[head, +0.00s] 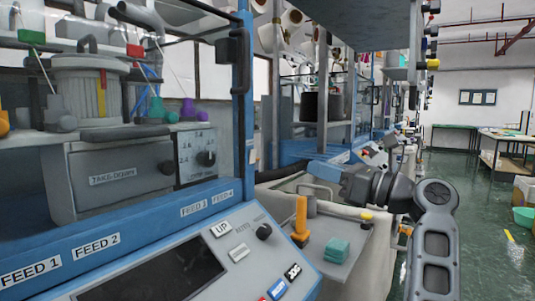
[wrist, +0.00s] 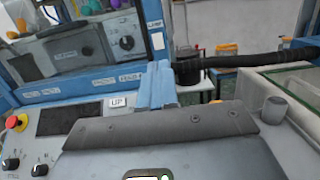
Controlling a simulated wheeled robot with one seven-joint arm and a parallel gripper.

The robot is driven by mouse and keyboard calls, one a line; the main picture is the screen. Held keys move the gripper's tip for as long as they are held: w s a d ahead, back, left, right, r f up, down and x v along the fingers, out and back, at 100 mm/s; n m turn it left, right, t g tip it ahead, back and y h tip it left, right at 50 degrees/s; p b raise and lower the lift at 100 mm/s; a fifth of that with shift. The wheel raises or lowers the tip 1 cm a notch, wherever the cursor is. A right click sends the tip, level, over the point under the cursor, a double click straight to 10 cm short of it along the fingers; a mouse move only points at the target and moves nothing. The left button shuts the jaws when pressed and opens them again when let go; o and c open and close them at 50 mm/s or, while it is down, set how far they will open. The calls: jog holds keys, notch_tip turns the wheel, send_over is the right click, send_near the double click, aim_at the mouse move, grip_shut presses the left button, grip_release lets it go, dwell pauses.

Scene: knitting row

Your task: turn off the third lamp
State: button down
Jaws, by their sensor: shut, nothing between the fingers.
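I cannot pick out a third lamp for certain in either view. A column of small coloured caps (head: 432,35), red, yellow and dark, runs down the machine edge at the upper right of the head view. The blue machine panel (head: 75,248) carries FEED labels at the left. My gripper (head: 348,186) is right of the panel in the head view, above the pale bin area. Its shut fingers show in the wrist view (wrist: 160,82), with nothing between them. They point toward the panel and appear apart from it.
An UP key (head: 221,229), a dark knob (head: 264,231) and a dark screen (head: 155,277) lie on the sloped console. An orange-handled tool (head: 301,215) and a teal block (head: 336,249) rest on a grey tray. The green floor aisle (head: 475,215) is mostly open at right.

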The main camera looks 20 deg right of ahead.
aim_at(252, 156)
jog(key=shift+w, duration=0.1)
jog(key=x, duration=1.3)
jog(key=shift+w+a, duration=0.3)
jog(key=shift+r, duration=0.1)
jog(key=shift+r+p, duration=0.15)
jog(key=shift+p, duration=0.45)
